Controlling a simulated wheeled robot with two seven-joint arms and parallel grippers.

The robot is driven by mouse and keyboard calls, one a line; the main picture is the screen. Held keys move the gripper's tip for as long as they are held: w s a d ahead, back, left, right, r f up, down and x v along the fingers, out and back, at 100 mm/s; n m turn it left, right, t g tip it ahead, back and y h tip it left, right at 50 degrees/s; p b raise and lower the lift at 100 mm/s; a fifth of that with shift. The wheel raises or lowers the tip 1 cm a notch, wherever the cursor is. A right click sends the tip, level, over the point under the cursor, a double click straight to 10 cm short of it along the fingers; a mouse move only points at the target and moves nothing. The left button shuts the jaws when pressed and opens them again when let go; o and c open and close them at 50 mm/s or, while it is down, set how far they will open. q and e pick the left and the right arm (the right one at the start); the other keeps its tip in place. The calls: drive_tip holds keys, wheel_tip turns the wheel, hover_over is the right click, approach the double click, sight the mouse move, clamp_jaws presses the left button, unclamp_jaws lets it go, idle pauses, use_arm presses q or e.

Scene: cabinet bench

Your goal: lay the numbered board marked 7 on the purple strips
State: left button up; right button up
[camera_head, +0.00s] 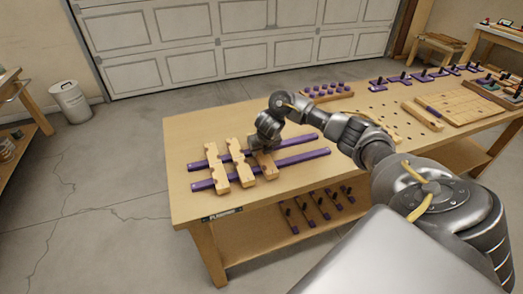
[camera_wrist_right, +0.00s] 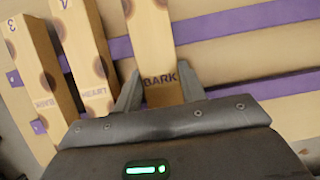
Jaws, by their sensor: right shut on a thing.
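Two purple strips lie on the bench; the near one (camera_head: 308,157) and far one (camera_head: 300,141) run left to right. Three pale wooden boards with dark round marks lie across them: a left board (camera_head: 216,168), a middle board (camera_head: 240,164) and a right board (camera_head: 267,168). My right gripper (camera_head: 262,148) is over the right board's far end. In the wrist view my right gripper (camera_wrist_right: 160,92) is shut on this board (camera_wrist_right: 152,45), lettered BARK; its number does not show. The left board (camera_wrist_right: 35,70) reads 3; the middle board's (camera_wrist_right: 85,50) number is unclear. My left gripper is out of view.
A wooden block with purple knobs (camera_head: 327,91) stands at the bench's back. The bench's front left corner (camera_head: 185,205) is clear.

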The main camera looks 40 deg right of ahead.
drive_tip(key=shift+f, duration=0.1)
idle(0.7)
drive_tip(key=o, duration=1.2)
drive_tip(key=shift+c, duration=0.2)
wheel_tip(320, 180, up, 8)
drive_tip(key=p, duration=0.7)
